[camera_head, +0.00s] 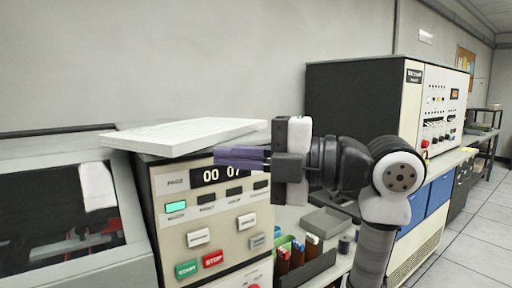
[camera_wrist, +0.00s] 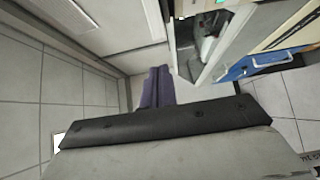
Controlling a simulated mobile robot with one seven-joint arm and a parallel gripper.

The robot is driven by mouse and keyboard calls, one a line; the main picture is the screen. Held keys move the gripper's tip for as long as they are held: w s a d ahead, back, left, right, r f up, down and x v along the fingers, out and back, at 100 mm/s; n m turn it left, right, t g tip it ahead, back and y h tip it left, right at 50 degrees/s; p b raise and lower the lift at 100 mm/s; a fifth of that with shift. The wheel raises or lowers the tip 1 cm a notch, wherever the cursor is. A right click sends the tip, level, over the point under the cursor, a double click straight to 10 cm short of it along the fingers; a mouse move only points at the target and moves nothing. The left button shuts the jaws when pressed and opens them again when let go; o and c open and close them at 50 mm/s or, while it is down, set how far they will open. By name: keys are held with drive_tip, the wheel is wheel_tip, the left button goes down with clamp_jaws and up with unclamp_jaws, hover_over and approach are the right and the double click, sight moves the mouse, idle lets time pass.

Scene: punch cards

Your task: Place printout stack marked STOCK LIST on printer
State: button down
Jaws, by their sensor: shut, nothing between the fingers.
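A white printout stack (camera_head: 185,136) lies on top of the printer (camera_head: 207,219), tilted a little and overhanging the front edge of the control panel. No STOCK LIST marking is legible on it. The printer has a page counter, several buttons and a window on its left part. My gripper (camera_head: 216,157) has purple fingers, shut with nothing between them. It is in front of the panel's upper part, just below the stack's right front edge; I cannot tell whether it touches. In the wrist view the shut fingers (camera_wrist: 154,88) point over the floor, and no stack shows.
A tall cabinet with a control face (camera_head: 436,105) stands at the back right on a bench with blue drawers (camera_head: 438,190). Floor at the right is clear.

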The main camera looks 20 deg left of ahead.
sight(195, 143)
drive_tip(key=a, duration=0.2)
drive_tip(key=w+a+p, duration=0.1)
drive_tip(key=a, duration=0.1)
drive_tip(key=w+a+p, duration=0.1)
drive_tip(key=a, duration=0.1)
drive_tip(key=shift+a+r, duration=0.15)
drive_tip(key=shift+a, duration=0.05)
drive_tip(key=shift+w+a+p, duration=0.25)
drive_tip(key=shift+a+p, duration=0.05)
drive_tip(key=shift+a, duration=0.05)
drive_tip(key=w+a+b, duration=0.1)
drive_tip(key=w+a, duration=0.3)
drive_tip(key=shift+w+a, duration=0.1)
drive_tip(key=shift+a, duration=0.25)
